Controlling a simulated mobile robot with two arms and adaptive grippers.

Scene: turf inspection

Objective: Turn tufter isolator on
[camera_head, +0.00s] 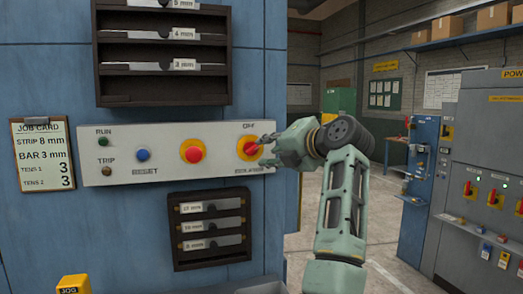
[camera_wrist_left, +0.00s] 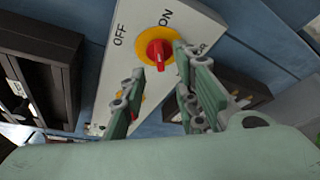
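The isolator is a red rotary knob on a yellow round plate (camera_head: 250,148) at the right end of the light grey control panel (camera_head: 120,160). OFF is printed above it in the head view, with ISOLATOR below. In the left wrist view the red knob (camera_wrist_left: 157,55) shows beyond and between the fingertips, with OFF and ON marked around it. I cannot tell for sure which mark the handle points to. My left gripper (camera_head: 268,150) is open at the knob's right side, its fingers apart; contact is unclear. My right gripper is not in view.
The panel also holds a red button on yellow (camera_head: 192,151), a blue button (camera_head: 143,155) and two small lamps. Dark racks (camera_head: 160,95) stand above and below (camera_head: 212,265). A job card (camera_head: 42,154) hangs at left. Grey cabinets (camera_head: 485,160) stand at right.

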